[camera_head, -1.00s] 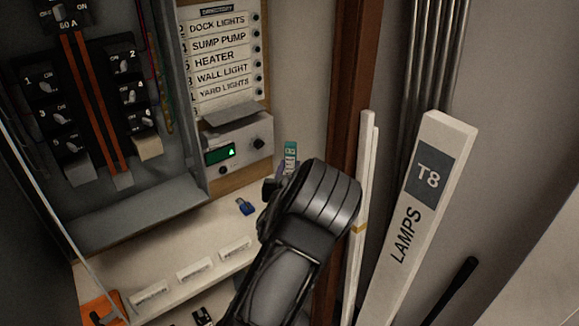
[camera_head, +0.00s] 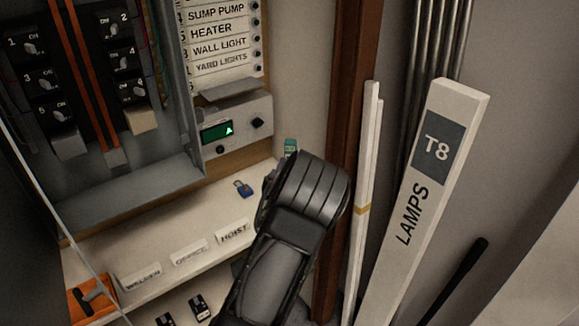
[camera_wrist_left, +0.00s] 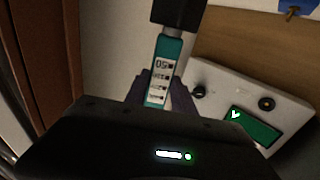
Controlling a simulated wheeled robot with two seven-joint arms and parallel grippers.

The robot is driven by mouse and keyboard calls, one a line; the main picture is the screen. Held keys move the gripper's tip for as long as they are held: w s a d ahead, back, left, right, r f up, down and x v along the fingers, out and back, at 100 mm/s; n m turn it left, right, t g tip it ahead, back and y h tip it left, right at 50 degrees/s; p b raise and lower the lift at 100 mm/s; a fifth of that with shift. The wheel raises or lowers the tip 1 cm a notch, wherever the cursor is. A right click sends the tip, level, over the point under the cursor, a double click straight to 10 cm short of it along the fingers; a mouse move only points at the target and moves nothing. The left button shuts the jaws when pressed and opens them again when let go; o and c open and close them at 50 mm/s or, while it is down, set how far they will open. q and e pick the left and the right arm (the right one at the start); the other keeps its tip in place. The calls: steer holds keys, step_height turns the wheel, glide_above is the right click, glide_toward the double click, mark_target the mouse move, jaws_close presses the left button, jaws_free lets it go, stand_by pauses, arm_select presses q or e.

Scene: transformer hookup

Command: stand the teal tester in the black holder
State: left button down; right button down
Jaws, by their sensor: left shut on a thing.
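The teal tester (camera_wrist_left: 160,72), with a white printed label, is between the fingers of my left gripper (camera_wrist_left: 161,95) in the left wrist view, where the picture is upside down. My left gripper is shut on it. In the head view only the tester's teal top (camera_head: 290,147) shows above my wrist, which hides the rest. A black block (camera_wrist_left: 179,11), which looks like the black holder, is at the tester's far end in the wrist view. I cannot tell whether the tester is inside it or just above it. My right gripper is not in view.
A grey meter box (camera_head: 236,132) with a green screen stands left of the tester. A blue padlock (camera_head: 243,189) lies on the white shelf (camera_head: 205,220). A brown post (camera_head: 345,130), pale strips and a LAMPS box (camera_head: 425,180) stand close on the right.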

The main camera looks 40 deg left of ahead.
arm_select(q)
steer(key=c, duration=1)
jaws_free()
steer(key=shift+o, duration=0.2)
steer(key=shift+s+d, duration=0.1)
steer(key=b+v, duration=0.1)
steer(key=v, duration=0.6)
steer(key=shift+s+d, duration=0.15)
steer(key=shift+s, duration=0.1)
steer(key=shift+f, duration=0.1)
